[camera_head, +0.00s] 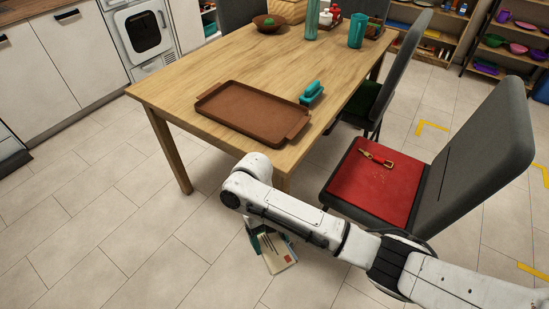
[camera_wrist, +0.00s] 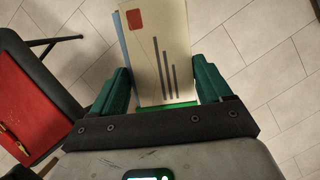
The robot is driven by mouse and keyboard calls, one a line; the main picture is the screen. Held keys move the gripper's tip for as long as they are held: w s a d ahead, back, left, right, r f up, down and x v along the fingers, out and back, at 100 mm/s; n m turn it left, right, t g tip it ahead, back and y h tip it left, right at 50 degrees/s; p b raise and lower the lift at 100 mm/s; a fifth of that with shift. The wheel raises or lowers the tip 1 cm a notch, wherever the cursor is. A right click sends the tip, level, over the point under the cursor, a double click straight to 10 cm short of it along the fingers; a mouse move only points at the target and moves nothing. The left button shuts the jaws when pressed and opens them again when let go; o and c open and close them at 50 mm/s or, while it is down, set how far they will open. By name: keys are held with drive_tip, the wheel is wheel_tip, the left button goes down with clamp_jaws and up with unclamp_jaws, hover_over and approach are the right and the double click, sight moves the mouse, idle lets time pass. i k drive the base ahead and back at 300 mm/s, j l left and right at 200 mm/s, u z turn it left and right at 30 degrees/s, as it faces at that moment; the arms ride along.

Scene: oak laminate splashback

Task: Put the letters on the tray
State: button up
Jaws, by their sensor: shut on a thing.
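The brown rectangular tray (camera_head: 250,112) lies empty on the wooden table, near its front edge in the head view. My gripper (camera_wrist: 165,88) has green fingers and is shut on the letters (camera_wrist: 176,52). The front one is a cream envelope with a red square and dark lines; a blue-grey edge shows behind it at left. In the head view the letters (camera_head: 280,256) hang below my arm, lower than the tabletop and in front of the table. My gripper there (camera_head: 260,243) is partly hidden by my arm. How many letters there are, I cannot tell.
A teal object (camera_head: 312,92) stands beside the tray on the table (camera_head: 180,82). A bowl (camera_head: 268,24), bottle (camera_head: 311,20) and teal cup (camera_head: 357,30) stand farther back. A grey chair with red seat (camera_head: 375,188) is right of the letters. Floor at left is clear.

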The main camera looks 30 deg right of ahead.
sight(266, 122)
drive_tip(key=i+j+z, duration=0.15)
drive_tip(key=i+j, duration=0.15)
drive_tip(key=i+j+z, duration=0.1)
drive_tip(key=i+j, duration=0.15)
drive_tip(key=j, duration=0.2)
drive_tip(key=i+j+z, duration=0.15)
drive_tip(key=j, duration=0.25)
drive_tip(key=i, duration=0.05)
